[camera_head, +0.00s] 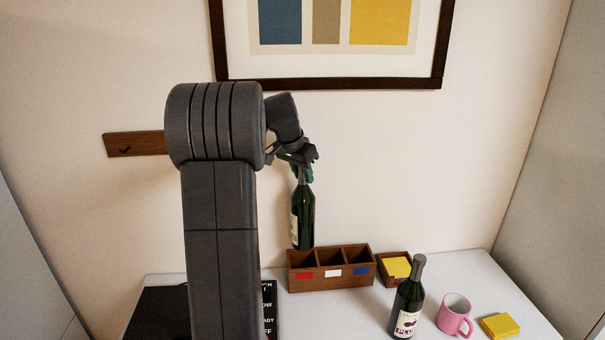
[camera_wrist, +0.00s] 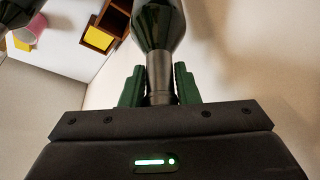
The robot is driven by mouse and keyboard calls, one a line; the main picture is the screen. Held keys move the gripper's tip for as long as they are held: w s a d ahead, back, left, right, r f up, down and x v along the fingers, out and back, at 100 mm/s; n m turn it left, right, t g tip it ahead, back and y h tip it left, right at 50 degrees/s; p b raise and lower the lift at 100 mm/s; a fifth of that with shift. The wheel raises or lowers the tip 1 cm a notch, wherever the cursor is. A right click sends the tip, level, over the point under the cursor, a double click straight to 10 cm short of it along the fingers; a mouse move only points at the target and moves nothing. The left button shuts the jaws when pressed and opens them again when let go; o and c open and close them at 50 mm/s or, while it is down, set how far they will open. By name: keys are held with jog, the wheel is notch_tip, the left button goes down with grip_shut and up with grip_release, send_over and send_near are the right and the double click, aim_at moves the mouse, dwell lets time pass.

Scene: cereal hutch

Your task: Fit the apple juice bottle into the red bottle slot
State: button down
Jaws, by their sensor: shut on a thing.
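My gripper (camera_head: 302,165) is shut on the neck of a dark green bottle (camera_head: 302,217) with a pale label, seen partly from the side, so its text is not readable. The bottle hangs upright, its base near the top of the wooden slot box (camera_head: 332,284), at the box's left end. In the wrist view, the green fingers (camera_wrist: 159,86) clasp the bottle neck (camera_wrist: 159,72). The box has three compartments, marked in front with a red tag (camera_head: 304,275) at left, a white tag (camera_head: 333,272) in the middle and a blue tag (camera_head: 361,270) at right.
A plum bottle (camera_head: 407,305) stands at the front right of the white table (camera_head: 455,270). A small wooden box with yellow notes (camera_head: 397,267), a pink mug (camera_head: 454,315) and a yellow pad (camera_head: 499,325) are nearby. A black board with white lettering (camera_head: 270,308) is at left.

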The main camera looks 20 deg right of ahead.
aim_at(301, 189)
jog(key=shift+s, duration=0.1)
jog(key=shift+f+b, duration=0.2)
jog(key=shift+b, duration=0.15)
jog(key=shift+f+b, duration=2.2)
jog(key=shift+f, duration=0.8)
jog(key=shift+f+b, duration=3.1)
jog(key=shift+f, duration=1.35)
jog(key=c, duration=1)
grip_release()
jog(key=shift+f, duration=0.15)
jog(key=v, duration=1.4)
jog(key=shift+s+b, duration=0.1)
jog(key=shift+b, duration=0.2)
jog(key=shift+f, duration=0.1)
